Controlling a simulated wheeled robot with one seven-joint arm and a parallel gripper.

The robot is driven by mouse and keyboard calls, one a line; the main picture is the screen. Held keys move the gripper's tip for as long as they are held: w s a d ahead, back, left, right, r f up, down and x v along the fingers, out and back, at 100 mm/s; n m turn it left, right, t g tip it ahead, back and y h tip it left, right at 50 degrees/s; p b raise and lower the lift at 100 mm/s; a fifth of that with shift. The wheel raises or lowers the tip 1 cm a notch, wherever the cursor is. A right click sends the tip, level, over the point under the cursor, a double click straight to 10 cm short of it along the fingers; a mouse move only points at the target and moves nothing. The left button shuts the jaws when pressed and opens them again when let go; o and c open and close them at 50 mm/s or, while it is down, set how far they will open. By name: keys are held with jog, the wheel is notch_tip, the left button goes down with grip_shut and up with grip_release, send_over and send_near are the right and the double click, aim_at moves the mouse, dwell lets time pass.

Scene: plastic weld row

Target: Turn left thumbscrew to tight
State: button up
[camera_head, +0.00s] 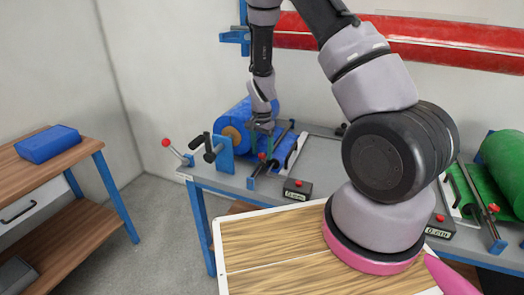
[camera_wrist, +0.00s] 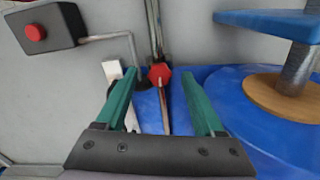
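A small red knob (camera_wrist: 159,73), seemingly the left thumbscrew, shows in the wrist view at the end of a thin metal rod. It appears midway between the fingertips of my gripper (camera_wrist: 158,82). The green fingers are spread wide, with a gap on both sides of the knob and nothing held. I cannot tell whether the knob is between the tips or just beyond them. In the head view, my gripper (camera_head: 265,130) points down over the left station, and the red knob (camera_head: 262,156) shows just below it. Whether it is loose or tight cannot be seen.
A blue roll (camera_head: 232,117) lies beside my gripper on the grey bench (camera_head: 325,156). A black button box (camera_head: 298,189) stands at its front edge. A blue bracket (camera_head: 224,155) and a red-ball lever (camera_head: 166,142) are left. A green roll (camera_head: 503,160) is right.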

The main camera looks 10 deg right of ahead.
notch_tip(320, 180, up, 11)
dwell(0.7)
notch_tip(320, 180, up, 20)
jog(key=f+n+t+y, duration=0.1)
jog(key=n+t+y, duration=0.1)
jog(key=t, duration=0.1)
send_over(262, 154)
jog(key=s+d, duration=0.2)
jog(key=s, duration=0.5)
jog(key=s+d+r+n+t, duration=0.3)
jog(key=s+r, duration=0.9)
jog(key=s, duration=0.4)
jog(key=shift+d+r+t, duration=0.2)
jog(key=shift+t, duration=0.4)
